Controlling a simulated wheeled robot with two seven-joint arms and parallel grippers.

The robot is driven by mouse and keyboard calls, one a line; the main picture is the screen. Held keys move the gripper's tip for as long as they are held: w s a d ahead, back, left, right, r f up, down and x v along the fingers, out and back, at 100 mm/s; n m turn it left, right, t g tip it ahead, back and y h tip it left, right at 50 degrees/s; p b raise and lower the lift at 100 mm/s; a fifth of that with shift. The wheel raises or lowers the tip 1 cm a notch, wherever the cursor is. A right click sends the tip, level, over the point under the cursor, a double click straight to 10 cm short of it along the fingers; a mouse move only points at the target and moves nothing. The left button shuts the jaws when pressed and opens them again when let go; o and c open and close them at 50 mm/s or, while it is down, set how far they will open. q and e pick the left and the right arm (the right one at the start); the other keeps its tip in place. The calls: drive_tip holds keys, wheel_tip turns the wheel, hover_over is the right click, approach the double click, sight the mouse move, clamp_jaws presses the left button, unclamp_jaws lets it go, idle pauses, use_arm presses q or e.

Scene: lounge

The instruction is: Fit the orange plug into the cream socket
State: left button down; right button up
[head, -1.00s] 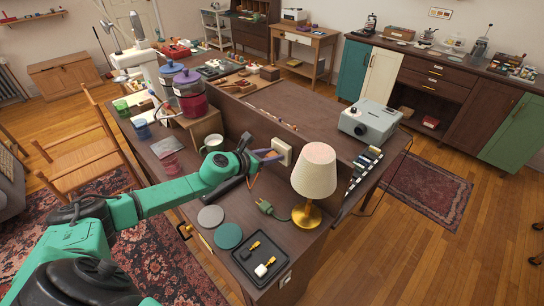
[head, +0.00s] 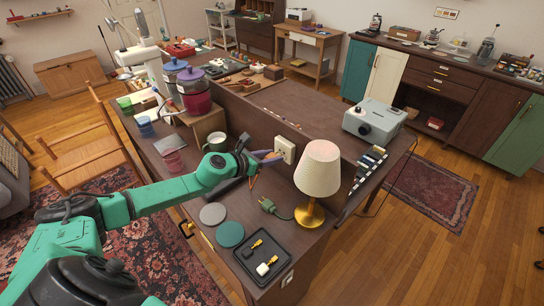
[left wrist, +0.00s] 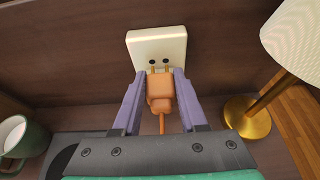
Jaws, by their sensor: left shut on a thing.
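The cream socket (head: 285,149) is fixed to the upright dark wood panel on the desk; it also shows in the left wrist view (left wrist: 157,44) with two dark holes facing me. My left gripper (left wrist: 158,82) is shut on the orange plug (left wrist: 160,91), one purple finger on each side. The plug's prongs point at the holes and show just below them, apart from the socket face by a small gap. An orange cord trails back from the plug. My right gripper is out of view.
A lamp (head: 318,170) with a brass base stands right of the socket. A green plug (head: 267,205) lies before it. A black tray (head: 242,264) holds small items. Two round coasters (head: 230,234) lie nearby. A green mug (head: 214,142) stands left of the gripper.

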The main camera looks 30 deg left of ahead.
use_arm(q)
drive_tip(key=shift+w+r, duration=0.1)
drive_tip(key=shift+w, duration=0.05)
drive_tip(key=shift+w+d+p, duration=0.2)
drive_tip(key=shift+w+p, duration=0.25)
drive_tip(key=shift+w, duration=0.3)
drive_tip(key=shift+d+r+p, duration=0.15)
drive_tip(key=shift+r+p, duration=0.15)
idle(1.0)
